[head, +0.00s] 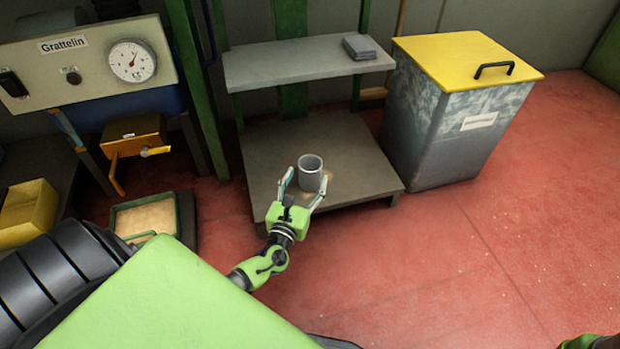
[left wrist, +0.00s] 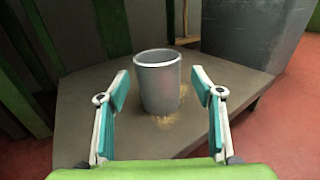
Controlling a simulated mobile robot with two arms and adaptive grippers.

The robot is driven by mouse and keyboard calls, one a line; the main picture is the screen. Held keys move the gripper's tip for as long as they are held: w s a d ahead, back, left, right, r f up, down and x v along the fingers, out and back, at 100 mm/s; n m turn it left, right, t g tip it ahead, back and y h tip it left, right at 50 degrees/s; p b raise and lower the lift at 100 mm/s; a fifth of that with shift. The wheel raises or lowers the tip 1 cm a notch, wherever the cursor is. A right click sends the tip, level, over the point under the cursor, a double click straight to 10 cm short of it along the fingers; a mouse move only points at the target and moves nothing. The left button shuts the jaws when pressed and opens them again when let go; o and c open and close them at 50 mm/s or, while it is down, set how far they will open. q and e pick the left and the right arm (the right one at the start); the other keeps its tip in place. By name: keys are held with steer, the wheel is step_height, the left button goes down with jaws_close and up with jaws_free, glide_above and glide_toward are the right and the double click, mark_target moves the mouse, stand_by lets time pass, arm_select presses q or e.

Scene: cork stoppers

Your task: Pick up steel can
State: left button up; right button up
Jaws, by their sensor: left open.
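The steel can (head: 311,174) is a plain grey cylinder, open at the top. It stands upright on the low grey platform (head: 362,170) of a shelf stand. My left gripper (head: 304,181) is open, with its fingers spread to either side of the can's near part. In the left wrist view the can (left wrist: 159,84) stands ahead, between the open fingertips (left wrist: 160,85), with a visible gap on each side. My right gripper cannot be made out; only a small green part of my body shows at the bottom right corner of the head view.
An upper shelf (head: 300,64) with a grey block (head: 359,46) spans above the platform behind the can. A metal bin with a yellow lid (head: 455,55) stands to the right. A machine panel with a gauge (head: 132,61) is at left. Red floor (head: 470,270) is clear in front.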

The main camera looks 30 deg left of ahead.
arm_select(q)
steer(key=b+x, duration=0.1)
steer(key=x, duration=0.3)
steer(key=shift+a+f+b, duration=0.1)
steer(key=shift+b, duration=0.3)
steer(key=shift+w+a, duration=0.1)
steer(key=shift+w, duration=0.15)
steer(key=shift+c, duration=0.2)
steer(key=c, duration=1.2)
steer(key=shift+o, duration=0.2)
